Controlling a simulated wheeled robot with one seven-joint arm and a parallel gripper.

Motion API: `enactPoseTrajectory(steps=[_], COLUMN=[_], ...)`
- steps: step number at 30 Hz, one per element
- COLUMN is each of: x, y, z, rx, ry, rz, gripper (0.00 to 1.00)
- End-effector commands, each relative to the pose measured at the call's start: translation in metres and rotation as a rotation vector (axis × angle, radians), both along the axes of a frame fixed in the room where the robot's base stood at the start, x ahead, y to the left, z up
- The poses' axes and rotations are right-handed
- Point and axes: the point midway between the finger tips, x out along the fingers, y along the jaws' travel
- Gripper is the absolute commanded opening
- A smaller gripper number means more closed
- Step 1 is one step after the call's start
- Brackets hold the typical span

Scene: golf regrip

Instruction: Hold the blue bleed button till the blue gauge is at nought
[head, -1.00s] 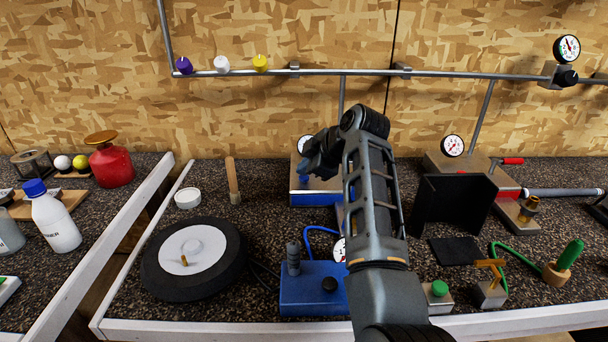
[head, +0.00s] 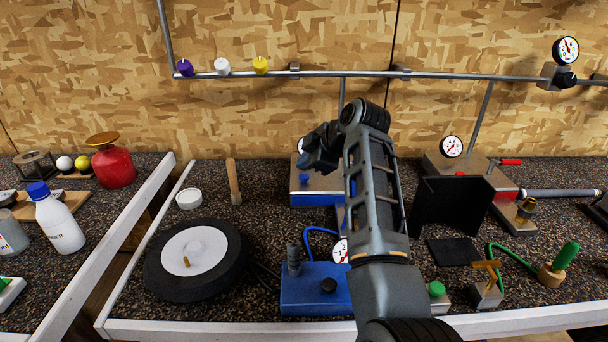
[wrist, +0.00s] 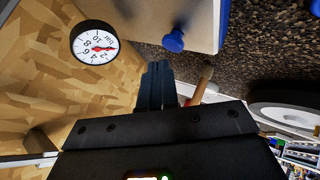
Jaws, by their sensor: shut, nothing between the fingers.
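The blue bleed button (head: 304,180) sits on a pale box with a blue lower edge (head: 312,199) at the back middle of the bench. In the wrist view the blue button (wrist: 173,41) stands out from the pale box face. The round white gauge (wrist: 94,42) has a red needle pointing right, near the low end of its scale; I cannot read it exactly. In the head view my gripper hides most of this gauge. My gripper (head: 312,158) is shut and empty. In the wrist view its fingertips (wrist: 158,66) appear close to the button but apart from it.
A blue box (head: 313,288) with a black knob and its own gauge stands in front. A black upright plate (head: 452,207) is right of my arm. A metal rail (head: 460,74) runs behind.

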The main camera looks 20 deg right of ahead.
Motion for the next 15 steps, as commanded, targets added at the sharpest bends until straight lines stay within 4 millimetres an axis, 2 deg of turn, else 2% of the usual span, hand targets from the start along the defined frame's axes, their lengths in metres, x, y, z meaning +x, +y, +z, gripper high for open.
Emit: enactPoseTrajectory(steps=[5,15], x=[0.0,0.0], y=[0.0,-0.001], z=[0.006,0.036], rx=[0.0,-0.001], ry=[-0.001,0.0], rz=[-0.001,-0.001], gripper=[0.0,0.0])
